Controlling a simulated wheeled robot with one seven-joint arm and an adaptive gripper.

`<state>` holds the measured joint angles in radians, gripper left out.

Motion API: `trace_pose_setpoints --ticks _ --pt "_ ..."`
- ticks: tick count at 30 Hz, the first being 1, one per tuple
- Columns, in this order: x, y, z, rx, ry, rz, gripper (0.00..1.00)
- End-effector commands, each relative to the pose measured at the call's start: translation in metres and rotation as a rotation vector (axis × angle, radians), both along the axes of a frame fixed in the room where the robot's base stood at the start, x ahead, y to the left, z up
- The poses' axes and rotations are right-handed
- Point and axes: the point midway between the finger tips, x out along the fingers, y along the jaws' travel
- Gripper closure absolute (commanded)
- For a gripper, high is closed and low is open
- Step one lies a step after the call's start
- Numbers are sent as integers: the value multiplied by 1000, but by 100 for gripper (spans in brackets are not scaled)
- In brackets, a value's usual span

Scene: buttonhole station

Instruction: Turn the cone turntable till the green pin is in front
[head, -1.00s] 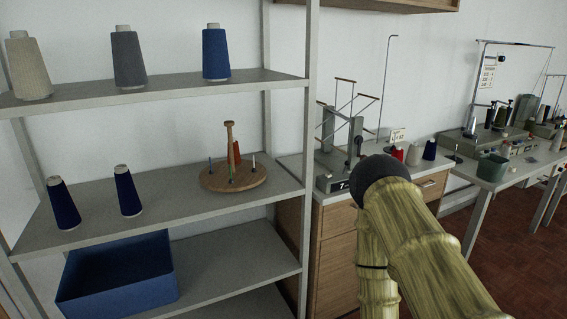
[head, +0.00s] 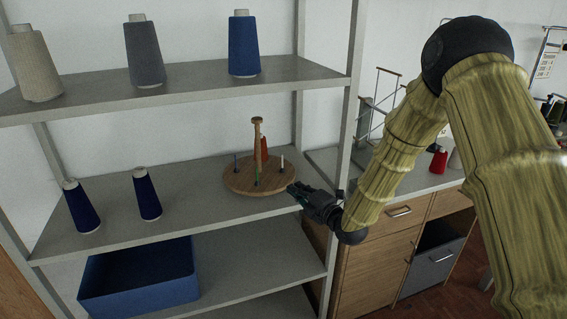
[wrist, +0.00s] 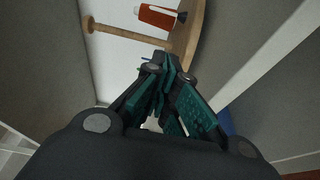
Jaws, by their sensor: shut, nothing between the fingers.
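The round wooden turntable (head: 235,184) sits on the middle shelf, with a knobbed wooden post (head: 256,130) at its centre. A red cone (head: 264,148) stands behind the post. The green pin (head: 257,176) shows at the near side, just below the post. A dark pin (head: 236,161) is at the left and a white pin (head: 282,161) at the right. My gripper (head: 292,188) is shut and empty at the turntable's right front edge; I cannot tell if it touches. The wrist view shows the shut fingers (wrist: 166,70) beside the rim (wrist: 190,42).
Blue cones (head: 82,207) stand to the left on the same shelf (head: 190,212). Larger cones stand on the shelf above (head: 195,80). A blue bin (head: 140,285) is below. A shelf upright (head: 344,140) stands just right of my gripper, before a cabinet.

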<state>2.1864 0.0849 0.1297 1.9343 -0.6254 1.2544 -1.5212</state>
Motion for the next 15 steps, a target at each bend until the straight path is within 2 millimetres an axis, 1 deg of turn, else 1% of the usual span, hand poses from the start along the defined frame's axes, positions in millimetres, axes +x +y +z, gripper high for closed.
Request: trace_pose_setpoints --ticks 1,3,7,11,15 --pt "3 -1 6 -6 -19 2 100" --pt "6 -2 10 -12 -33 1 100" --pt "16 0 12 -14 -34 -5 100" --pt "33 9 12 -13 -32 -8 100" --pt "52 22 12 -12 -31 -8 100"
